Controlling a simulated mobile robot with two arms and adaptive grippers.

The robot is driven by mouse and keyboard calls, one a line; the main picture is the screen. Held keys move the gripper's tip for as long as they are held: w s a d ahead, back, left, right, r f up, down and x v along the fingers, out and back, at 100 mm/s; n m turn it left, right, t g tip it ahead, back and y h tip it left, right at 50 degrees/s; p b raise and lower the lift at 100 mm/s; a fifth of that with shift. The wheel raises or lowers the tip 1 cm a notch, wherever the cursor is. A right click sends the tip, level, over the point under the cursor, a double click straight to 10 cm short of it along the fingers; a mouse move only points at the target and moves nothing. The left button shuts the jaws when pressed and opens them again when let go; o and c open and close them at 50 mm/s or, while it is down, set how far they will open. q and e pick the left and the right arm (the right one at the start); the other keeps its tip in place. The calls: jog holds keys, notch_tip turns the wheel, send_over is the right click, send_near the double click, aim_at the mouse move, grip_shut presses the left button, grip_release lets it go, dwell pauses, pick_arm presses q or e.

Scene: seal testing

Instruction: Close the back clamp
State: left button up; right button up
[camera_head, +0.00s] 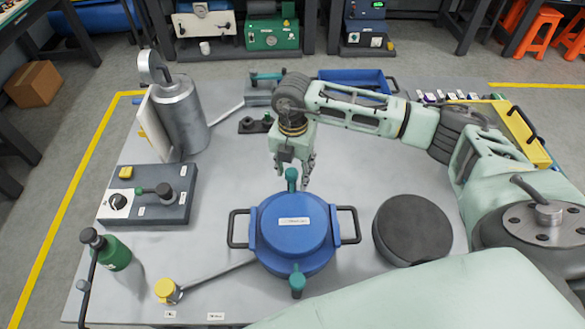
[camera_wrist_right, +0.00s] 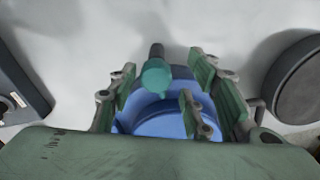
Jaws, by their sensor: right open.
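A round blue vessel (camera_head: 292,236) with a lid and two black side handles stands at the front middle of the table. Its back clamp (camera_head: 291,178) is a teal handle on the far rim, standing up; its knob (camera_wrist_right: 156,75) also shows in the right wrist view. The front clamp (camera_head: 297,281) is a similar teal handle on the near rim. My right gripper (camera_head: 305,172) is open and empty, pointing down just behind the back clamp. In the right wrist view its fingers (camera_wrist_right: 180,95) spread over the vessel, with the knob between them. My left gripper is not in view.
A dark round disc (camera_head: 412,229) lies right of the vessel. A grey control box (camera_head: 150,195), a metal cylinder (camera_head: 180,115) and a green bottle (camera_head: 113,252) stand at the left. A blue tray (camera_head: 355,79) is at the back. The table centre-left is clear.

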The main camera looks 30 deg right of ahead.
aim_at(292, 172)
jog(key=shift+w+a, duration=0.1)
jog(key=shift+w, duration=0.05)
jog(key=shift+r, duration=0.35)
notch_tip(292, 172, up, 7)
jog(key=p, duration=0.4)
jog(key=shift+f+p, duration=0.2)
jog(key=shift+p, duration=0.15)
jog(key=shift+f, duration=0.1)
